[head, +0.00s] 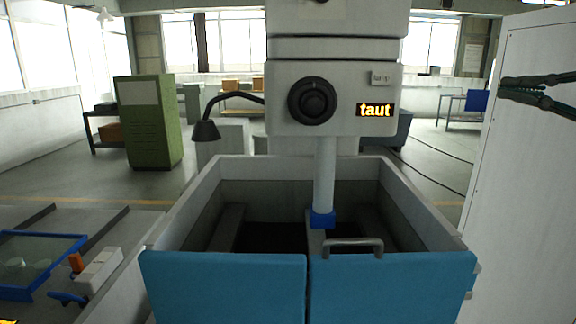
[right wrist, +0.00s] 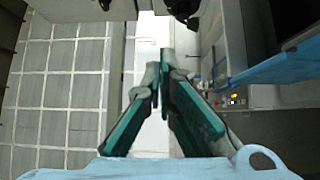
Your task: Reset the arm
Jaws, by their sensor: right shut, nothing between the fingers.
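My right gripper (head: 503,89) comes in from the right edge of the head view, in front of a tall pale panel. Its dark fingers are closed together with nothing between them. In the right wrist view the gripper (right wrist: 161,72) shows its teal finger pads, with the tips close together and empty. The wire erosion machine (head: 290,108) stands in the middle of the head view, with a black knob and a lit display (head: 375,110) reading "taut". My right gripper is well to the right of it. My left gripper is not in view.
An open tank (head: 205,185) with blue front doors (head: 225,285) stands below the machine head. A tall pale panel (head: 530,190) fills the right side. A green cabinet (head: 152,125) stands at the back left, and a blue-framed tray (head: 20,292) lies at the lower left.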

